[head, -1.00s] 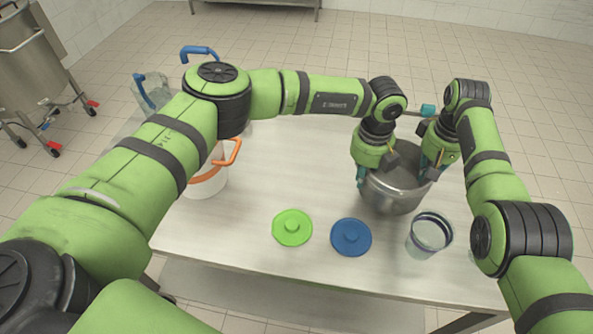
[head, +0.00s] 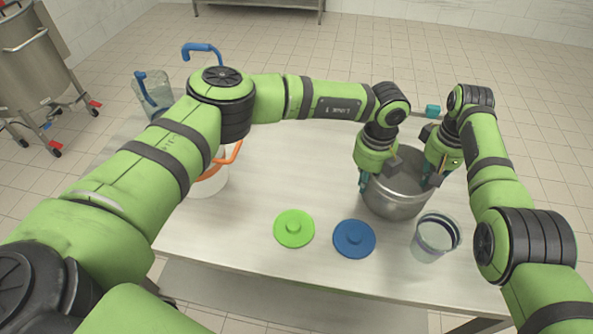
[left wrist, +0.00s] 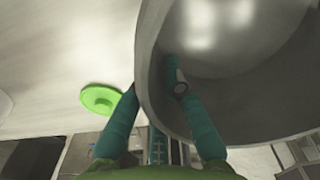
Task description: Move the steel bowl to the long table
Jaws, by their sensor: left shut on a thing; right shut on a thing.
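The steel bowl (head: 396,207) is at the right part of the table (head: 270,180), upright; I cannot tell whether its base touches the top. My left gripper (head: 364,182) is shut on the bowl's left rim. In the left wrist view the bowl (left wrist: 165,55) fills the upper right, its wall between the fingers of my left gripper (left wrist: 155,98). My right gripper (head: 434,178) is shut on the bowl's right rim; its fingertips are partly hidden. The bowl's inside looks empty where it shows.
A green lid (head: 294,229) and a blue lid (head: 354,239) lie in front of the bowl. A clear cup (head: 433,240) stands close at its front right. A white container with an orange handle (head: 210,183) and a clear jug (head: 152,88) stand left, partly behind my left arm.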

